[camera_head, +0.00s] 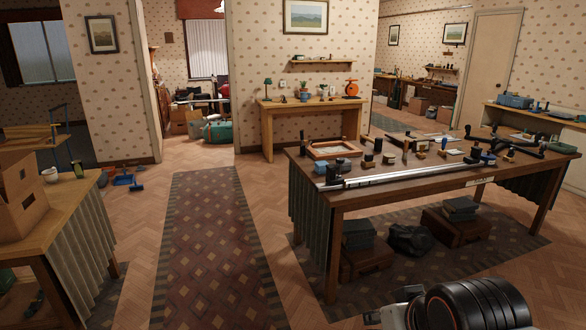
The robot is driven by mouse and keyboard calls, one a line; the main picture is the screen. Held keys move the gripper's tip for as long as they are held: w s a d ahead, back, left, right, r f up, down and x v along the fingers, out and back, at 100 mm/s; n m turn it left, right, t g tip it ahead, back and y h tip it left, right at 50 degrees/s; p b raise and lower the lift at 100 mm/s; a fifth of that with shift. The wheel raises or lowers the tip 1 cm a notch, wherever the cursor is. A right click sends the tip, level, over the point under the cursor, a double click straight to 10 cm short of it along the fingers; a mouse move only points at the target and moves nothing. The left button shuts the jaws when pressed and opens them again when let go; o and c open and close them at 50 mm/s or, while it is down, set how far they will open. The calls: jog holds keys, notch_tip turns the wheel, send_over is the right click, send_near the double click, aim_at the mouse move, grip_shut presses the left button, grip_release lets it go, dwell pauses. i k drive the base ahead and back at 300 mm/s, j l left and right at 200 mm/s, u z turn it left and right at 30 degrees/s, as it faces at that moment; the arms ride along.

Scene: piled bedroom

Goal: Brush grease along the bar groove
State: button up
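A long silver metal bar (405,173) lies along the near edge of the wooden worktable (345,199). Its groove is too fine to make out from here. Several small tools and pots with dark tops (373,147) stand on the table behind the bar. I cannot tell which of them is a brush or a grease pot. Part of my arm shows at the bottom edge, with what looks like my gripper (398,304) at its left side, well below and in front of the table. Its fingers are not clear, and I see nothing held.
A wooden tray (313,152) sits at the table's left end. Boxes and a dark bag (410,240) lie under the table. A curtained side table (62,212) with a cardboard box (20,200) stands at left. The patterned runner (207,250) between is clear.

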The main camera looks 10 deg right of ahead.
aim_at(404, 156)
jog(key=i+z, duration=0.25)
jog(key=i, duration=0.25)
jog(key=i+j+z, duration=0.3)
jog(key=i, duration=0.15)
jog(key=i+j+z, duration=0.25)
jog(key=i, duration=0.2)
jog(key=i+j+z, duration=0.3)
jog(key=i, duration=0.15)
jog(key=u, duration=0.5)
jog(key=i+l+u, duration=0.4)
jog(key=l, duration=0.25)
jog(key=i+l+u, duration=0.25)
jog(key=l, duration=0.15)
jog(key=i+l+u, duration=0.2)
jog(key=l, duration=0.15)
jog(key=i+l, duration=0.15)
jog(key=l, duration=0.3)
jog(key=i+l, duration=0.1)
jog(key=l, duration=0.4)
jog(key=i+l+u, duration=0.1)
jog(key=l, duration=0.35)
jog(key=i+l, duration=0.15)
jog(key=l, duration=0.3)
jog(key=i+l, duration=0.1)
jog(key=l, duration=0.4)
jog(key=i+l, duration=0.1)
jog(key=l, duration=0.35)
jog(key=i+u, duration=0.05)
